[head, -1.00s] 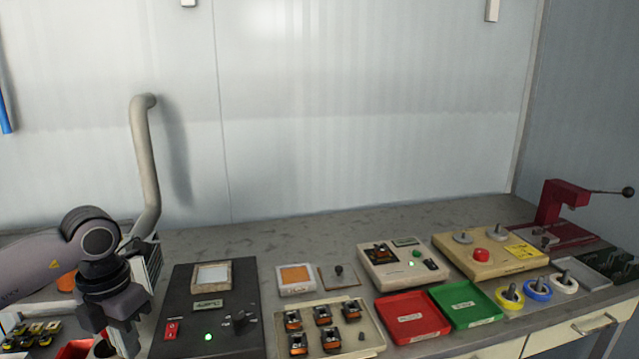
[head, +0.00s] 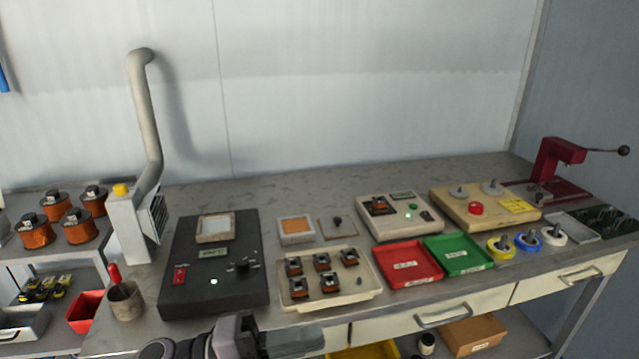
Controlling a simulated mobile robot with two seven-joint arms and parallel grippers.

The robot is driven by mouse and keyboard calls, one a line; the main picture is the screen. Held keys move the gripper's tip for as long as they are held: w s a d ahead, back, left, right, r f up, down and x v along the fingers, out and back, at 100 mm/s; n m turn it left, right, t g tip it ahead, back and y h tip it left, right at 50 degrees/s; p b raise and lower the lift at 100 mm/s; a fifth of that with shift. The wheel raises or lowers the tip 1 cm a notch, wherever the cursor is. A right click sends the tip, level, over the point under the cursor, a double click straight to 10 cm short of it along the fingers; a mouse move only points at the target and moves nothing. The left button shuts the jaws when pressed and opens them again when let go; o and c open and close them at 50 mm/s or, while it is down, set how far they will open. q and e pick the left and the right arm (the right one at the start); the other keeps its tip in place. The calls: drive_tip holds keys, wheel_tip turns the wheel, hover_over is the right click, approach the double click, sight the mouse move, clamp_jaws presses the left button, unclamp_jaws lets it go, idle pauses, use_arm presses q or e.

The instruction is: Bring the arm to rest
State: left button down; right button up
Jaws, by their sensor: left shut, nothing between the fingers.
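My left gripper (head: 300,340) is at the bottom edge of the head view, in front of the bench's front edge. It is shut and holds nothing. Part of the left arm is cut off by the bottom of the picture. It is apart from the black solder pot unit (head: 190,296) and the cream tray of small coils (head: 368,294), which lie behind it. My right gripper is not in view.
A fume pipe (head: 146,110) stands at the left by a metal cup (head: 126,302). Red (head: 408,262) and green (head: 460,254) trays lie right of centre. A red lever press (head: 552,165) stands at far right. Drawer handles (head: 445,317) stick out below the bench front.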

use_arm(q)
drive_tip(key=w+a+f+n+t+y, duration=0.1)
drive_tip(key=a+f+n+t+y, duration=0.5)
drive_tip(key=n, duration=0.4)
drive_tip(key=w+a+f+n+t+y, duration=0.1)
drive_tip(key=a+f+n+t+y, duration=0.25)
drive_tip(key=n+t, duration=0.5)
drive_tip(key=s+a+f+n+g+y, duration=0.3)
drive_tip(key=s+a+f+n+y, duration=0.1)
drive_tip(key=f, duration=0.4)
drive_tip(key=s+a+f+n+g+y, duration=0.4)
drive_tip(key=s+f+n, duration=0.3)
drive_tip(key=s+f, duration=0.1)
drive_tip(key=shift+s+a+f, duration=0.25)
drive_tip(key=shift+s+f, duration=0.15)
